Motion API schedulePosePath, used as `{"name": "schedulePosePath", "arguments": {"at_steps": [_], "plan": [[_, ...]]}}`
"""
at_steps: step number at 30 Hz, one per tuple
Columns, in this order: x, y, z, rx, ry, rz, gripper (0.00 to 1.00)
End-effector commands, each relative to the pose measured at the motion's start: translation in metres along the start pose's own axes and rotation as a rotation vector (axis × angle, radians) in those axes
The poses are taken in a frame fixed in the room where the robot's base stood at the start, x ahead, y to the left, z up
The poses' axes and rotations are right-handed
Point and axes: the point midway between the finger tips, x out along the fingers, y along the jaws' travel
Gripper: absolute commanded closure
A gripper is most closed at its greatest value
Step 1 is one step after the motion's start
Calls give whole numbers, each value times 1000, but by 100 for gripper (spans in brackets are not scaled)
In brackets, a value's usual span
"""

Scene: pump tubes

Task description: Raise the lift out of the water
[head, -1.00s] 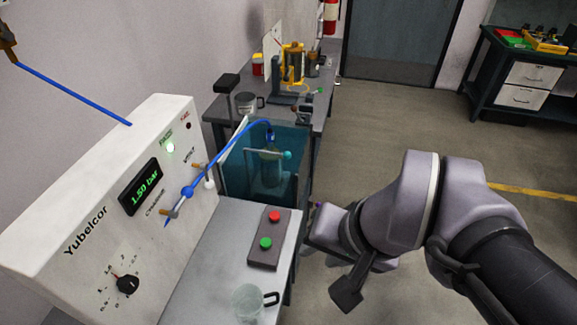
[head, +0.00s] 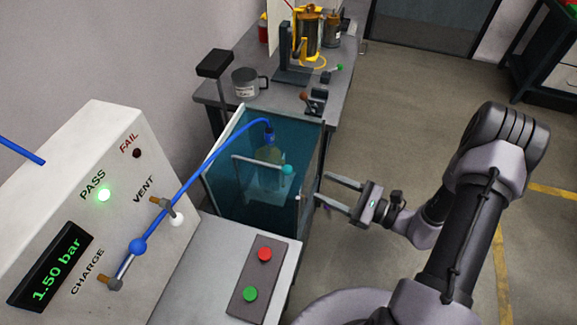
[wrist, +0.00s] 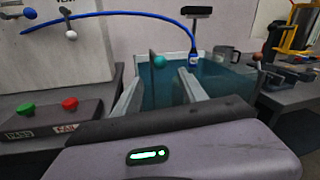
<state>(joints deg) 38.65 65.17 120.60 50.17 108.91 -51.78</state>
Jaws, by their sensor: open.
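The water tank (head: 222,190) has glass walls and teal water, and stands between the tester and the back bench. The lift (head: 237,157), a thin frame with a teal ball knob (head: 287,169), is in the tank. A bottle-shaped part (head: 268,152) with a blue hose on its top sits at the lift, its lower part under water. My gripper (head: 327,192) is open and empty, to the right of the tank, its fingers pointing at the tank's side. In the wrist view the knob (wrist: 159,61) shows ahead, between the fingertips in the picture.
The tester (head: 90,200) reads 1.50 bar with a green PASS light. A box with red and green buttons (head: 257,277) lies on the front bench. The blue hose (head: 190,180) arches from the tester to the tank. A mug (head: 245,82) and clamp stand on the back bench.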

Motion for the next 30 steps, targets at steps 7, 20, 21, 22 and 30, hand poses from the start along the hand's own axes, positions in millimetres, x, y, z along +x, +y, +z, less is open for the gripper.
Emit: {"name": "schedulePosePath", "arguments": {"at_steps": [7, 20, 21, 22, 30], "plan": [[68, 3, -3, -1, -1, 8, 50], [124, 2, 0, 0, 0, 5, 50], [124, 2, 0, 0, 0, 5, 50], [124, 2, 0, 0, 0, 5, 50], [124, 2, 0, 0, 0, 5, 74]]}}
